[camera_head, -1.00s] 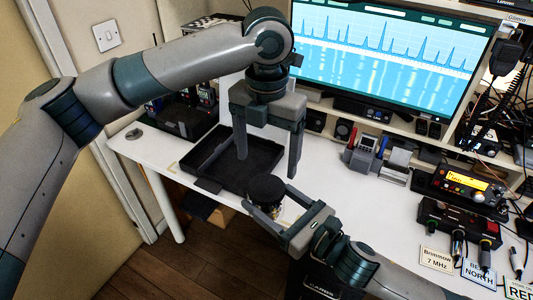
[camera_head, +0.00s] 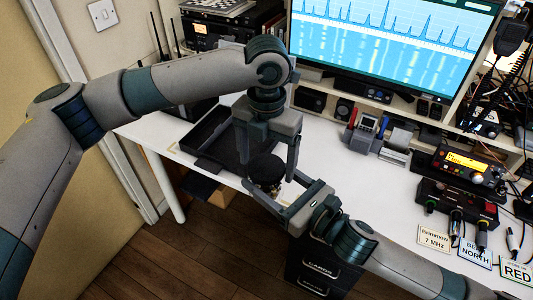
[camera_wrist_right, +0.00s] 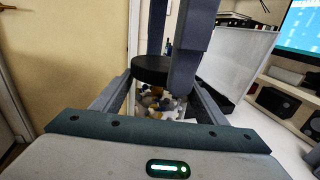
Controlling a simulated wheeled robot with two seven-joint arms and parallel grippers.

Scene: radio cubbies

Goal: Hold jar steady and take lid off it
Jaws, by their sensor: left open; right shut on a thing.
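The jar (camera_wrist_right: 157,103) is clear with small mixed-colour pieces inside. Its round black lid (camera_head: 264,167) sits on top, and the lid also shows in the right wrist view (camera_wrist_right: 150,69). My right gripper (camera_head: 274,188) is shut on the jar's body and holds it upright near the desk's front edge. My left gripper (camera_head: 267,163) points down from above, open, with its fingers on either side of the lid. In the right wrist view one left finger covers part of the lid. I cannot tell whether either finger touches it.
A black tray (camera_head: 203,137) lies on the white desk (camera_head: 345,180) behind and left of the jar. A pen holder (camera_head: 366,133), a radio (camera_head: 460,180) and a monitor stand farther back and right. A drawer unit (camera_head: 312,268) is below.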

